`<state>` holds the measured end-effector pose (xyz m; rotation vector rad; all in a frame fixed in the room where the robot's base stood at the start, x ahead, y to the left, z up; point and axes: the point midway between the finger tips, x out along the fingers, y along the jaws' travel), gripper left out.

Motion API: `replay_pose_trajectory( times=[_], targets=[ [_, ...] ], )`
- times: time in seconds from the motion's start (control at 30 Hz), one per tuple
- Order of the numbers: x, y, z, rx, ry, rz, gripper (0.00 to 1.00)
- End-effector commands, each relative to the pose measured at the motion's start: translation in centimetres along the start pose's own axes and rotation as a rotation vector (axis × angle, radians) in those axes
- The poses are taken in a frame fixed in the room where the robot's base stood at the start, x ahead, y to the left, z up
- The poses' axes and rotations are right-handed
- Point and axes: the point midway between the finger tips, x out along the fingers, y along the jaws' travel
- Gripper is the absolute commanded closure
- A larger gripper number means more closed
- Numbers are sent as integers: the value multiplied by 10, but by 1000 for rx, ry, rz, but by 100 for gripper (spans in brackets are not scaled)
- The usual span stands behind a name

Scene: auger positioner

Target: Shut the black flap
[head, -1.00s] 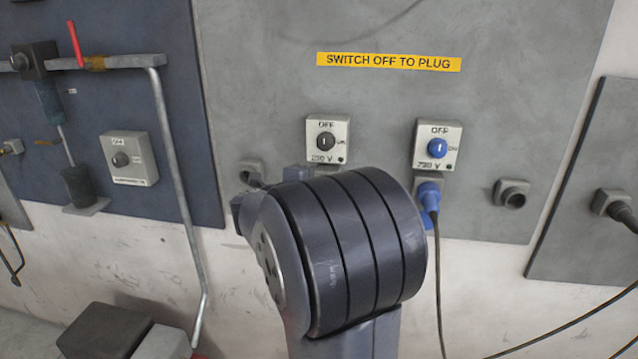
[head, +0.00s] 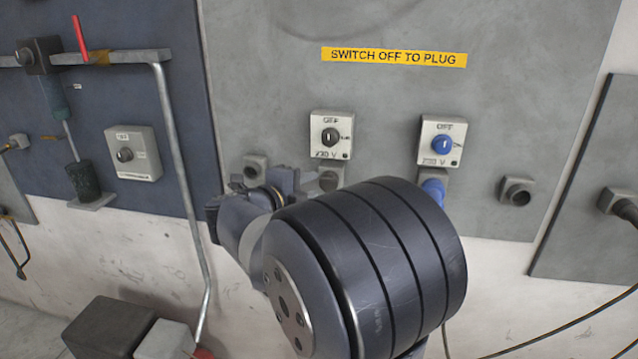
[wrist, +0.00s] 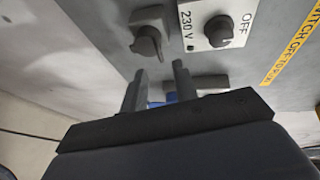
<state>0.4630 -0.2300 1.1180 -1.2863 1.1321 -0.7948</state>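The dark flap (wrist: 148,42) is on the grey socket below the black-knobbed switch. In the wrist view it looks like a dark rounded cap standing out from the socket's plate. I cannot tell its exact angle. In the head view this socket (head: 330,178) is partly hidden behind my gripper (head: 292,182). In the wrist view the fingers of my gripper (wrist: 158,80) are apart with nothing between them. Their tips are just below the flap in the picture; I cannot tell whether they touch anything.
The black-knobbed switch (head: 331,136) is above the socket, and the blue-knobbed switch (head: 442,142) is to its right. A blue socket part (head: 433,188) is partly behind my arm. Other sockets stick out at left (head: 256,167) and right (head: 516,191). A pipe (head: 183,190) runs down at left.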

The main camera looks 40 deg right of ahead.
Motion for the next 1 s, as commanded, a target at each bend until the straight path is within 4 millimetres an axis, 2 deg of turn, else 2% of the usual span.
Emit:
replay_pose_trajectory(
  times=[0.03,0.2,0.4,0.8,1.0],
  targets=[
    [-10,0,1,0,-5,0,72],
    [-34,0,1,1,-3,0,72],
    [-47,0,0,0,-1,0,72],
    [-47,0,0,0,1,1,72],
    [-31,0,0,0,5,1,72]
  ],
)
